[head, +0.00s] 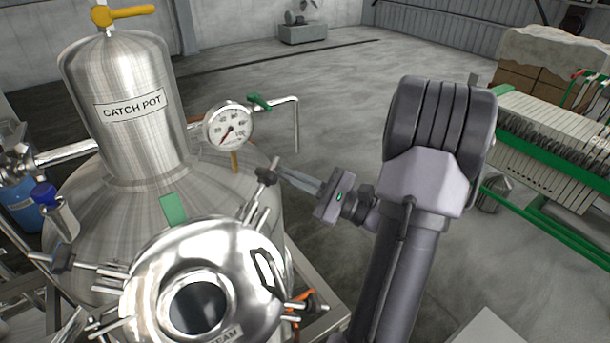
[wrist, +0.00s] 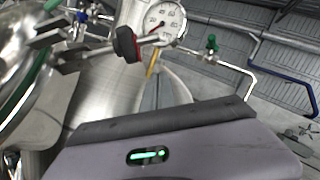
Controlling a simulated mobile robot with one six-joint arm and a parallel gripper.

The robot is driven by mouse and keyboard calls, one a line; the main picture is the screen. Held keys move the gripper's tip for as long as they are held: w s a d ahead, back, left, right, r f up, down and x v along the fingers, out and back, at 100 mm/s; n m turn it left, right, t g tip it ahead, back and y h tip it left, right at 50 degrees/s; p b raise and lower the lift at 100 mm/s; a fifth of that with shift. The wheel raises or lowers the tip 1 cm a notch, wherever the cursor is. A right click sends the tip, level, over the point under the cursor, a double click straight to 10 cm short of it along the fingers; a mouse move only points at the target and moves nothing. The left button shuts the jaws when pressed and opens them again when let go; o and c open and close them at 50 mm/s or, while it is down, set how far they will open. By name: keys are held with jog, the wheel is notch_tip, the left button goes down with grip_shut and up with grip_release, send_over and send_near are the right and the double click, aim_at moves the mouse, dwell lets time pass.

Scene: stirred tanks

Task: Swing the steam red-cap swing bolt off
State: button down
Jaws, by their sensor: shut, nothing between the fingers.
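The steam lid (head: 175,265) is a shiny domed cover with a dark round window and a partly visible STEAM label, at the bottom left of the head view. A swing bolt (head: 267,176) stands out at its back right, its cap dark from this side. In the wrist view a red cap (wrist: 127,45) sits on a metal rod beside a forked lug (wrist: 45,38); it seems to be the same bolt. My gripper (head: 284,174) is shut and empty, its tips close to the cap's right side. I cannot tell whether they touch. The fingers do not show clearly in the wrist view.
A catch pot (head: 128,100) with a yellow valve handle (head: 124,14) stands behind the lid. A pressure gauge (head: 228,126) and a pipe with a green handle (head: 259,102) are just behind the bolt. A green-framed filter press (head: 550,130) is at right.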

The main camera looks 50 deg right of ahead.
aim_at(264, 182)
jog(key=a+r+p, duration=0.2)
jog(key=r, duration=0.1)
jog(key=shift+r, duration=0.15)
jog(key=shift+s+r, duration=0.1)
jog(key=shift+s, duration=0.05)
